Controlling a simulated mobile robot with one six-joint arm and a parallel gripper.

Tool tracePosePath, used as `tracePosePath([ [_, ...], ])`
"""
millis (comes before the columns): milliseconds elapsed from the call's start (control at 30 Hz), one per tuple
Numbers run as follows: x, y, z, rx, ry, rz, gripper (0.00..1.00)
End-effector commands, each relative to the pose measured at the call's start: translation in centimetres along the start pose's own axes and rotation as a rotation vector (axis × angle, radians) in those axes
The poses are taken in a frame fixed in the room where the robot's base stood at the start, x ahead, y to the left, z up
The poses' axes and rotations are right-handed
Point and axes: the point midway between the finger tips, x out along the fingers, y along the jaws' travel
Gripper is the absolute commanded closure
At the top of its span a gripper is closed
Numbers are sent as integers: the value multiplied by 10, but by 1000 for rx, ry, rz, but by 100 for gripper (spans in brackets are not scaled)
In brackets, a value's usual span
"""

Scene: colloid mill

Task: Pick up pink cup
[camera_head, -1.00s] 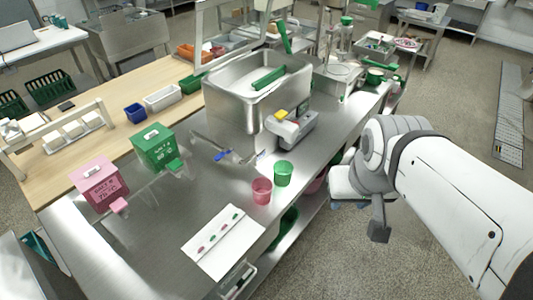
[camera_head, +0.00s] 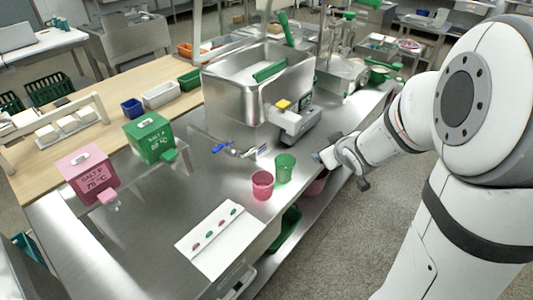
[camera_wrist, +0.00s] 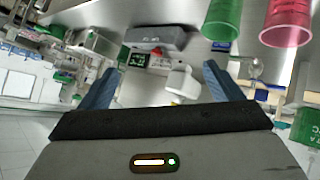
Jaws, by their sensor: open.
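The pink cup (camera_head: 262,185) stands upright on the steel table near its front edge. A green cup (camera_head: 284,168) stands close behind it to the right. My gripper (camera_head: 318,157) is at the table's right edge, to the right of both cups and apart from them in the head view. In the wrist view, my gripper (camera_wrist: 155,85) has its two blue fingers spread with nothing between them. The pink cup (camera_wrist: 288,22) and green cup (camera_wrist: 222,20) show at the upper right there, outside the fingers.
A white card (camera_head: 220,240) with coloured spots lies at the table's front. A scale (camera_head: 297,122) and a steel basin (camera_head: 225,95) stand behind the cups. Pink (camera_head: 88,174) and green (camera_head: 150,138) boxes stand at left. Blue-handled tools (camera_head: 240,150) lie behind the pink cup.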

Motion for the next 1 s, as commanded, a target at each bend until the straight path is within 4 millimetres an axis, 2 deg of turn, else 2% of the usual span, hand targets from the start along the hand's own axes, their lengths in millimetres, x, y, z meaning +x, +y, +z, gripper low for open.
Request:
tracePosePath([
  [33, 31, -16, 15, -32, 50, -55, 14],
  [100, 59, -36, 22, -71, 147, -141, 14],
  [200, 89, -71, 36, -95, 290, -283, 14],
  [300, 106, -106, 52, -85, 430, -434, 14],
  [400, 110, -133, 66, -52, 542, -562, 14],
  [500, 109, -151, 77, -12, 631, -659, 14],
  [700, 102, -169, 91, 51, 736, -776, 14],
  [1000, 111, -187, 73, 61, 755, -796, 14],
])
